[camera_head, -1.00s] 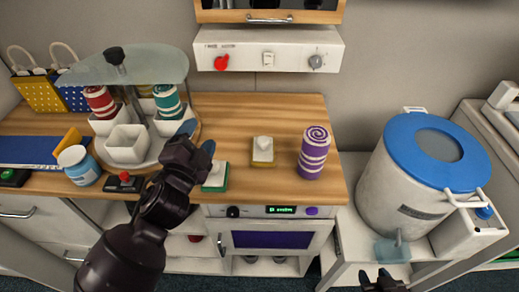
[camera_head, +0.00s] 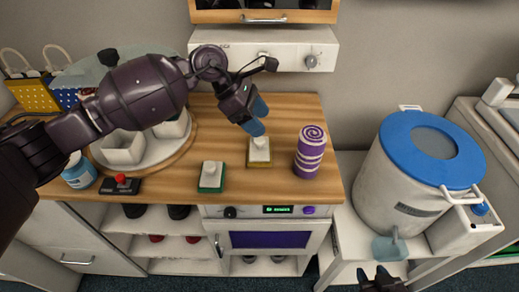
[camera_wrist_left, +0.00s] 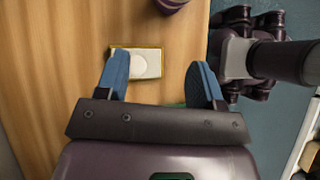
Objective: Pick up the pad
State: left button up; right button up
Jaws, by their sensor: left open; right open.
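Two white pads with knobs lie on the wooden counter. One pad has a yellow-brown base (camera_head: 260,155) and the other a green base (camera_head: 211,178), nearer the front edge. My left gripper (camera_head: 258,117) is open and empty, above and just behind the yellow-based pad. In the left wrist view the yellow-based pad (camera_wrist_left: 148,63) shows partly between the open fingers (camera_wrist_left: 158,68), close to one finger. A sliver of green shows behind the gripper there. My right gripper (camera_head: 382,281) is at the bottom edge, open, apart from the pads and only partly in view.
A purple striped candle (camera_head: 311,153) stands right of the yellow-based pad. A round carousel (camera_head: 160,152) with white cups, a blue jar (camera_head: 79,171) and a red-button box (camera_head: 120,186) are at left. A large white pot with a blue lid (camera_head: 398,130) stands at right.

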pick_arm(q)
jog(key=w+a+y, duration=0.2)
jog(key=a, duration=0.1)
send_over(259, 139)
jog(key=a, duration=0.2)
notch_tip(259, 139, down, 4)
jog(key=shift+r+m+y, duration=0.1)
jog(key=shift+m+y, duration=0.3)
jog(key=shift+w+x, duration=0.2)
jog(key=shift+x, duration=1.3)
jog(key=shift+w+x, duration=0.15)
jog(key=shift+x, duration=1.3)
jog(key=shift+a, duration=0.1)
jog(key=c, duration=1)
notch_tip(259, 139, up, 20)
